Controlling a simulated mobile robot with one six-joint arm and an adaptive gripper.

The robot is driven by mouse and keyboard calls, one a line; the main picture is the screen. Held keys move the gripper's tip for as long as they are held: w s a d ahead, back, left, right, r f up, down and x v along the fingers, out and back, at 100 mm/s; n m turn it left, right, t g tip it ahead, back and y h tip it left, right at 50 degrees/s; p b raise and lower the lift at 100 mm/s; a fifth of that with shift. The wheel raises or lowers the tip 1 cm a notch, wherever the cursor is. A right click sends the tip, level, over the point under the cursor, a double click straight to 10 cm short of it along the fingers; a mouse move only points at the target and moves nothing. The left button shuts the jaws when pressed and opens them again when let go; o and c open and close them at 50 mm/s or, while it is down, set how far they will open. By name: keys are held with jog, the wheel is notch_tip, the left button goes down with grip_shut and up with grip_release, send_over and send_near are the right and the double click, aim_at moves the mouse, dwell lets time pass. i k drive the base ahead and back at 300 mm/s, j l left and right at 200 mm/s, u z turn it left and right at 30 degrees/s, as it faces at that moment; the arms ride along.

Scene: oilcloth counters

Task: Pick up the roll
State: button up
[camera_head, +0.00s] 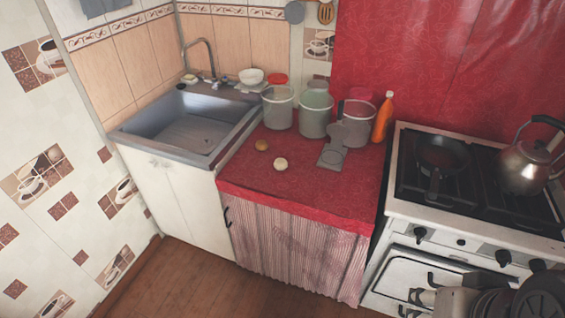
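Two small round objects lie on the red oilcloth counter (310,192), left of its middle. One is a brown round object (262,145), which looks like a bread roll. The other is a paler, cream round object (281,164), just in front and to the right of it, apart from it. I cannot tell for sure which is the roll. My gripper (418,300) shows small and dark at the bottom right, in front of the stove and well away from both objects. Its fingers are too small and dark to tell open from shut.
Several pots (314,114) and an orange bottle (382,117) stand along the counter's back. A grey flat object (332,157) lies right of the round ones. A sink (190,135) is left; a stove (396,207) with pan and kettle (527,165) is right. The counter's front is clear.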

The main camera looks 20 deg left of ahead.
aim_at(280, 164)
jog(key=i+j+u, duration=0.2)
jog(key=u, duration=0.2)
jog(key=i+j+u, duration=0.2)
jog(key=u, duration=0.15)
jog(key=i+u, duration=0.25)
jog(key=u, duration=0.15)
jog(key=i+u, duration=0.4)
jog(key=i, duration=0.45)
